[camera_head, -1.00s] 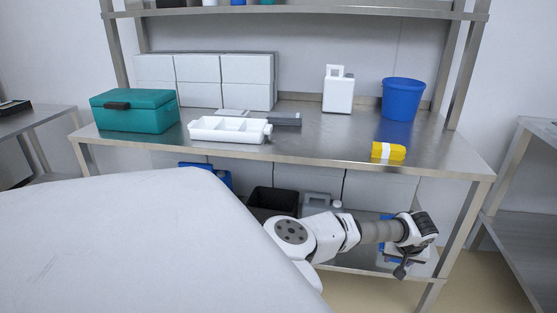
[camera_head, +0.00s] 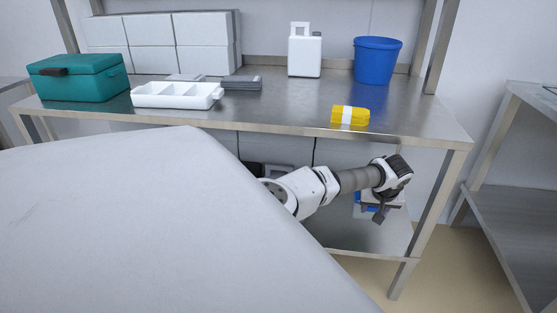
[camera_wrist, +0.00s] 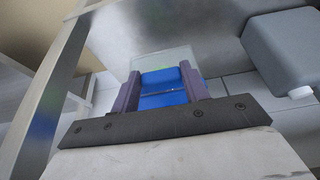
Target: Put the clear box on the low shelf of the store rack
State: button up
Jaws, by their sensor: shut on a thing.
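My gripper (camera_head: 377,212) reaches under the worktop of a steel rack, near its right end, above the low shelf (camera_head: 350,238). In the wrist view my gripper (camera_wrist: 160,88) has its two dark fingers shut on the sides of a clear box (camera_wrist: 163,62) with bright blue parts. Only a pale see-through edge and the blue parts show. In the head view the box (camera_head: 366,199) is mostly hidden behind my gripper. I cannot tell whether it touches the shelf.
A grey canister (camera_wrist: 285,50) with a white cap stands right of my gripper in the wrist view. A steel leg (camera_head: 432,205) stands right of my arm. Above are a yellow pack (camera_head: 338,116), a blue bucket (camera_head: 377,60) and a white tray (camera_head: 148,97).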

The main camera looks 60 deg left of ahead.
notch_tip(320, 180, down, 10)
jog(key=b, duration=0.3)
dwell(0.3)
jog(key=o, duration=1.1)
jog(key=shift+c, duration=0.2)
